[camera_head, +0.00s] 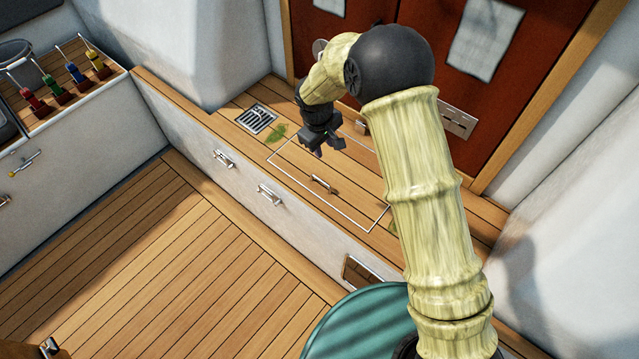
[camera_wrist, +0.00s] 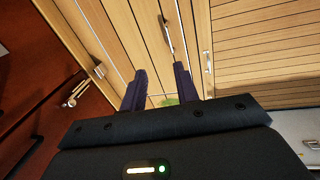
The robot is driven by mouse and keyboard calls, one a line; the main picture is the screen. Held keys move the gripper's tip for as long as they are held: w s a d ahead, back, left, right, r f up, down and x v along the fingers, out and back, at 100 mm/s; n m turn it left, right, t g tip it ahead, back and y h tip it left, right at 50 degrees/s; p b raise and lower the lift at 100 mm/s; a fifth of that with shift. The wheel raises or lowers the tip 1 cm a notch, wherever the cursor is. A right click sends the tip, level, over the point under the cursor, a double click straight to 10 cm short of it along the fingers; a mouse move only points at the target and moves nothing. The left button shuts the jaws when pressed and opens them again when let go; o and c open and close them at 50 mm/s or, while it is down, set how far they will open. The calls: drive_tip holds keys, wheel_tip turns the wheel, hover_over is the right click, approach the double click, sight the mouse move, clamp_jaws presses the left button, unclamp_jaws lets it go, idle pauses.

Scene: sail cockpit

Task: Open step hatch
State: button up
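The step hatch (camera_head: 350,200) is a wooden panel outlined in white, set flush in the step's top and shut. A small metal handle (camera_head: 322,184) lies near its front edge. In the wrist view the handle (camera_wrist: 166,34) shows at the top centre, beyond the fingertips. My gripper (camera_head: 325,146) is over the hatch's far-left part, behind and apart from the handle. In the wrist view my gripper (camera_wrist: 160,72) has its two dark fingers apart with nothing held. My arm covers part of the hatch's right side in the head view.
Red-brown doors (camera_head: 430,95) stand behind the step. A floor vent (camera_head: 256,119) is left of the hatch. The step's white front has drawer handles (camera_head: 269,194). A teal round surface (camera_head: 365,325) is at the bottom. The slatted deck (camera_head: 150,260) is clear.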

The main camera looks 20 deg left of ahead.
drive_tip(key=shift+n, duration=0.5)
drive_tip(key=a+f, duration=0.3)
drive_tip(key=shift+s+a, duration=0.15)
hover_over(320, 188)
wheel_tip(320, 188, down, 17)
clamp_jaws()
